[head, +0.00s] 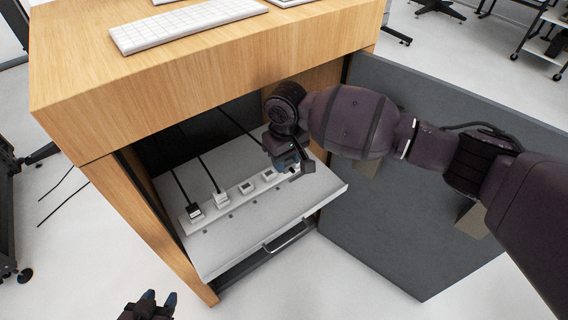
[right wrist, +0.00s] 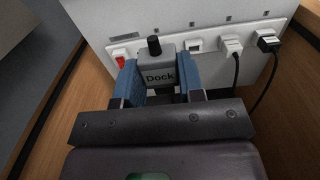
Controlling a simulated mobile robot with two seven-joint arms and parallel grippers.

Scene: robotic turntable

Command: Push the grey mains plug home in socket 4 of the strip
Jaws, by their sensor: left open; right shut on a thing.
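The grey plug marked "Dock" (right wrist: 158,76) is between the blue fingers of my right gripper (right wrist: 160,88), which is shut on it. A black stub stands up from its far side. In the head view my right gripper (head: 291,168) is over the right end of the white strip (head: 232,200) and hides most of the plug. Socket 4 (head: 269,175) looks bare in the head view, with the plug above and beside it; the wrist view hides it behind the plug. My left gripper (head: 160,297) is open and empty at the bottom edge, away from the strip.
A red switch (right wrist: 120,60) is at the other end. The pulled-out shelf (head: 240,240) lies between wooden cabinet walls and an open grey door (head: 410,230).

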